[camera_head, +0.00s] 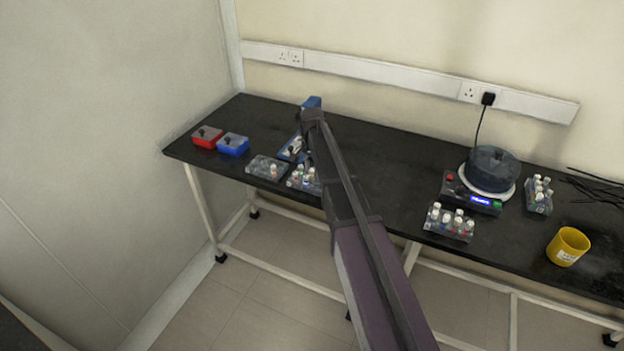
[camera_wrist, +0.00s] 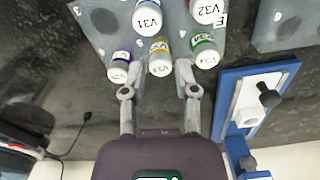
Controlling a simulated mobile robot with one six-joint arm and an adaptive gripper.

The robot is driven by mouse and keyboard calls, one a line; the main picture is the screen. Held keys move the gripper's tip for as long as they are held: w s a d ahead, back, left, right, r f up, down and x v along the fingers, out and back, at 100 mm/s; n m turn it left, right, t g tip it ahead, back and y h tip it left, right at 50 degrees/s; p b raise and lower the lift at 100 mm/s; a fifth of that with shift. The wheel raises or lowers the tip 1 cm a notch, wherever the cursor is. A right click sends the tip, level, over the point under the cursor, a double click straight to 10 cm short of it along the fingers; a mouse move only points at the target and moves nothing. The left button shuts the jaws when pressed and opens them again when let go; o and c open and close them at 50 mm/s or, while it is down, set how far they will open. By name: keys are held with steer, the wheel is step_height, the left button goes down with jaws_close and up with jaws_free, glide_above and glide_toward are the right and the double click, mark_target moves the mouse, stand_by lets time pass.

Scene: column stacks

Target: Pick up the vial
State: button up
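In the wrist view, a vial rack (camera_wrist: 110,38) holds several white-capped vials. The vial marked V33 (camera_wrist: 160,58), with a yellow band, is in the near row, midway across the gap between my fingertips. My gripper (camera_wrist: 160,72) is open, with nothing visibly clamped; I cannot tell whether either finger touches a vial. A purple-banded vial (camera_wrist: 119,67) is by the left finger, and green-banded V34 (camera_wrist: 204,50) is by the right. V31 (camera_wrist: 147,18) and V32 (camera_wrist: 206,8) are behind. In the head view, my arm partly covers this rack (camera_head: 294,184).
A blue-and-white device (camera_wrist: 247,98) stands close to the right finger. In the head view, another rack (camera_head: 259,167) and red (camera_head: 207,136) and blue boxes (camera_head: 232,144) are left. A centrifuge-like device (camera_head: 492,170), vial racks (camera_head: 448,231) and a yellow cup (camera_head: 567,246) are right.

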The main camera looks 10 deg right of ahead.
steer(key=shift+f+b, duration=0.7)
steer(key=shift+f, duration=0.25)
steer(key=c, duration=0.5)
